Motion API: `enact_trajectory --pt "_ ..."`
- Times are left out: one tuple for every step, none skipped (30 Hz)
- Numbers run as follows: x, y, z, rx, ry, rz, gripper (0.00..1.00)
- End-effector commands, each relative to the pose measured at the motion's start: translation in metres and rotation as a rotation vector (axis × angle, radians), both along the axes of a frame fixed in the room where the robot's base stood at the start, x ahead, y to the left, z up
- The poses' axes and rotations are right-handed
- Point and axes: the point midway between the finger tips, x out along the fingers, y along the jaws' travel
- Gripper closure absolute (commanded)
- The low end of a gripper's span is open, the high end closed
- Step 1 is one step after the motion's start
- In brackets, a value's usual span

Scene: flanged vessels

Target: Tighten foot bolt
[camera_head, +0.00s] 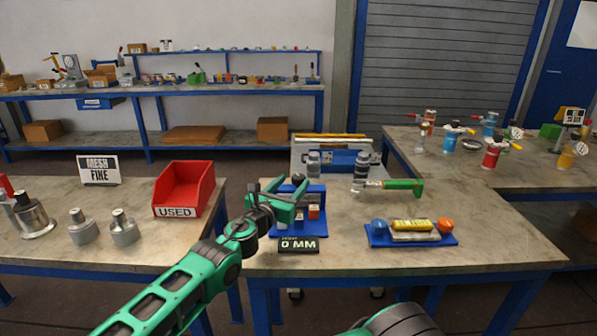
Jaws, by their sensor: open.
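My gripper (282,192) is at the end of the green arm, over the left part of the middle table (480,230). Its jaws are open, and I see nothing held between them. Behind and below it stands a blue fixture (316,228) with an orange and white part, partly hidden by the gripper. A green-handled tool (402,186) with a metal head lies on the table to the right of the gripper. I cannot make out a foot bolt; it is hidden or too small to tell.
A "0 MM" sign (299,245) stands at the front edge. A blue tray (412,238) with blue, yellow and orange items is to the right. A red "USED" bin (184,190) and metal vessels (82,227) are on the left table. The table's right part is clear.

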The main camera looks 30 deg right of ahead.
Motion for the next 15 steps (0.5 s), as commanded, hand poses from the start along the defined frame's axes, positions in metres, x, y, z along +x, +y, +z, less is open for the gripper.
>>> enact_trajectory --pt "0.003 -0.007 0.0 -0.001 0.0 -0.003 0.49" --pt "0.006 -0.012 0.0 -0.001 0.0 -0.004 0.49" --pt "0.009 -0.017 0.0 -0.001 0.0 -0.003 0.49" --pt "0.012 -0.021 0.0 -0.001 0.0 -0.003 0.49" --pt "0.015 -0.025 0.0 -0.002 0.0 -0.003 0.49" --pt "0.018 -0.031 0.0 -0.001 0.0 -0.004 0.49" --pt "0.02 -0.035 0.0 -0.001 0.0 -0.003 0.49" --pt "0.023 -0.039 0.0 -0.001 0.0 -0.003 0.49" --pt "0.027 -0.044 0.0 -0.001 0.0 -0.003 0.49" --pt "0.029 -0.048 0.0 -0.001 0.0 -0.002 0.49" --pt "0.031 -0.051 0.0 -0.001 0.001 -0.002 0.49" --pt "0.034 -0.056 -0.001 -0.001 0.001 -0.002 0.49" --pt "0.036 -0.059 0.0 -0.001 0.001 -0.003 0.49" --pt "0.038 -0.062 0.0 -0.001 0.0 -0.002 0.49" --pt "0.041 -0.065 0.0 -0.001 -0.001 -0.001 0.49"
